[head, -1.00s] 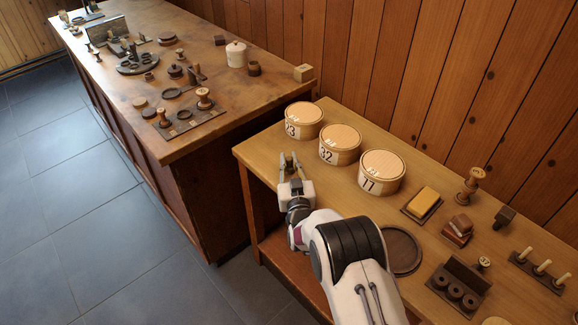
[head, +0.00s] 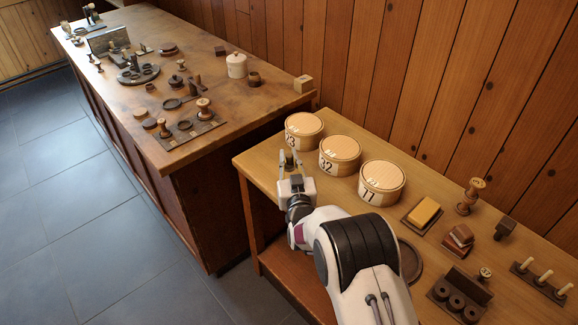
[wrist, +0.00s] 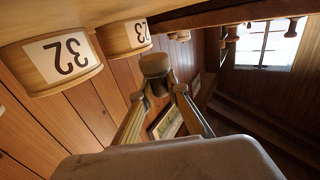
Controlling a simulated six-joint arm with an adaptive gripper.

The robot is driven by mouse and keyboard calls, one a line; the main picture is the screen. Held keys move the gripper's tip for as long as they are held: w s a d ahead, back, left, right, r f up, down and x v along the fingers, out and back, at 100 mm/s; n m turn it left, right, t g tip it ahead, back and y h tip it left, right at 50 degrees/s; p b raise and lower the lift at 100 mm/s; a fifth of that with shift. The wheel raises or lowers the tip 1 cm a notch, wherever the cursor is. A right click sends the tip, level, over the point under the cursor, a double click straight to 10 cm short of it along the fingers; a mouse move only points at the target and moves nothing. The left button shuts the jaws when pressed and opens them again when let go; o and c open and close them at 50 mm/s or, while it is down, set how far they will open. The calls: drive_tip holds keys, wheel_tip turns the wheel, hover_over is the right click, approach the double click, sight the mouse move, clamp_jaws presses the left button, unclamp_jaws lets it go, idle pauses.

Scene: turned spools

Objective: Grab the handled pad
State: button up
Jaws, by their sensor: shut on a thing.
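The handled pad (head: 290,161) shows as a small dark brown piece between my fingertips in the head view. In the wrist view the handled pad (wrist: 155,66) appears upside down, its wide rounded end beyond the fingertips and a narrower part between them. My gripper (head: 290,155) is shut on it at the left end of the near table (head: 258,161), just left of the canister marked 23. The fingers hide part of the pad. I cannot tell whether it touches the tabletop.
Canisters marked 23 (head: 305,130), 32 (head: 340,155) and 77 (head: 381,183) stand in a row right of my gripper. A yellow block (head: 424,211) and other turned pieces lie farther right. A cluttered bench (head: 235,125) stands beyond a gap at left.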

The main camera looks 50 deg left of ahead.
sight(288, 155)
drive_tip(key=shift+r, duration=2.2)
drive_tip(key=shift+s, duration=0.1)
